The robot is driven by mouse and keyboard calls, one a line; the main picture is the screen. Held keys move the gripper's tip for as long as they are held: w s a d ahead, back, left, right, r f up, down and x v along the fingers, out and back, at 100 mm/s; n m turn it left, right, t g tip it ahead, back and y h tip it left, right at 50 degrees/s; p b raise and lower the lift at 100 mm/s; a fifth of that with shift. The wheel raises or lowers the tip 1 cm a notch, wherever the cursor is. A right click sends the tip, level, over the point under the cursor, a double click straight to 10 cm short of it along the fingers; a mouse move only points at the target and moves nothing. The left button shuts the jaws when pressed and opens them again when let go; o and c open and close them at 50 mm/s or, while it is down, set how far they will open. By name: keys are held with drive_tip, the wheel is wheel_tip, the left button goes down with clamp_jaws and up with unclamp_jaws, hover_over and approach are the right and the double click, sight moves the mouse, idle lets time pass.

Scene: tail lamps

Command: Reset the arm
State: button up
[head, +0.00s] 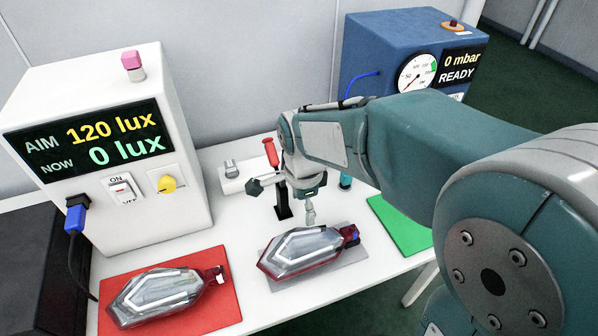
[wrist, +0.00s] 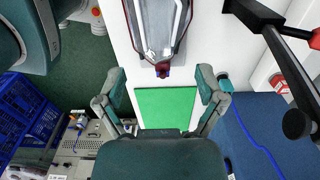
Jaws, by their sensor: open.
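My arm reaches over the white table from the right in the head view. My gripper (head: 309,212) points down above the table, just behind the middle tail lamp (head: 303,250). In the wrist view my gripper (wrist: 161,88) has its two fingers wide apart with nothing held between them. The middle tail lamp, clear with red edges, lies on a grey mat (head: 350,258); a lamp also shows at the top of the wrist view (wrist: 158,25). Another tail lamp (head: 158,293) lies on the red mat (head: 225,300) at left.
A green mat (head: 402,225) is bare. A white box (head: 125,75) reads AIM 120 lux, NOW 0 lux. A blue box (head: 375,45) reads 0 mbar, READY. A red-handled clamp (head: 271,153) stands beside my wrist. Blue crates (wrist: 28,115) stand on the floor.

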drive_tip(key=s+d+r+n+t, duration=0.5)
drive_tip(key=s+d+r+n, duration=0.5)
drive_tip(key=n, duration=0.4)
drive_tip(key=shift+s+d+n+t, duration=0.3)
drive_tip(key=shift+s+d+n, duration=0.15)
drive_tip(key=shift+s, duration=0.85)
